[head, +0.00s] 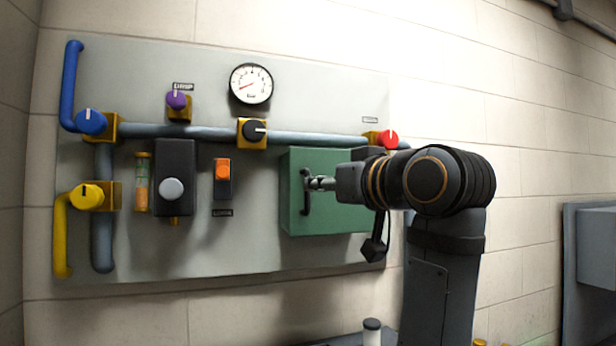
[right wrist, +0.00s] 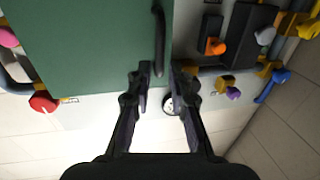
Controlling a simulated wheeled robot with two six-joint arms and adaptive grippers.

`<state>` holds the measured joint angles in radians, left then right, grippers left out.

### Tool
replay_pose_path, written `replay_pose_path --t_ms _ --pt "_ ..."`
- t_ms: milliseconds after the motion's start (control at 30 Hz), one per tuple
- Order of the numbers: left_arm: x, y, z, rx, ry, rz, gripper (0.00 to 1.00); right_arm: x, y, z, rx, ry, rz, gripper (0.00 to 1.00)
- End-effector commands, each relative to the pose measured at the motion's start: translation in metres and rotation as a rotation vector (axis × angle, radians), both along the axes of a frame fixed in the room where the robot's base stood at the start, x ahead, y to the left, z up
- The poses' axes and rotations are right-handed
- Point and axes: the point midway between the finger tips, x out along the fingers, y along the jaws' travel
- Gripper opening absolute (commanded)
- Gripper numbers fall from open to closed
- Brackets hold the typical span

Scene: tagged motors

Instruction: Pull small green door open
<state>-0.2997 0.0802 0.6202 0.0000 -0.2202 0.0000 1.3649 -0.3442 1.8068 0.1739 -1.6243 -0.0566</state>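The small green door (head: 325,165) is the front of a green box on the grey wall panel, and it looks closed. Its dark upright bar handle (head: 306,192) is near the door's left edge. My right gripper (head: 318,184) reaches in from the right, close to the handle. In the right wrist view the green door (right wrist: 90,45) fills the upper left. There the fingers of my right gripper (right wrist: 160,75) are apart, with one end of the handle (right wrist: 159,40) between their tips. I cannot tell whether they touch it. My left gripper is not in view.
The panel (head: 270,250) also bears a round gauge (head: 251,84), a red knob (head: 388,139), a black knob (head: 254,130), an orange switch (head: 222,172) and a dark box (head: 174,180). A grey pipe (head: 310,138) runs just above the green box.

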Motion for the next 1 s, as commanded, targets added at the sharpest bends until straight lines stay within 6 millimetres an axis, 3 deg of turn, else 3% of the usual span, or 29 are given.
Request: replay_pose_path --t_ms 33,300,600,767,1000 --pt "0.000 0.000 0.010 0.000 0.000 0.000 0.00 0.010 0.006 0.004 -0.001 0.005 0.002 0.20" --pt "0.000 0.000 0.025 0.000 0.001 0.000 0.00 0.043 0.024 0.001 -0.001 0.002 0.000 0.20" --pt "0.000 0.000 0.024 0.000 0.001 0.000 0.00 0.047 0.026 0.000 0.000 -0.001 -0.001 0.20" --pt "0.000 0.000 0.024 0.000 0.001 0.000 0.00 0.047 0.026 0.000 -0.001 0.000 -0.001 0.01" --pt "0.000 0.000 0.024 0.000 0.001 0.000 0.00 0.046 0.026 0.000 -0.001 0.000 -0.001 0.00"
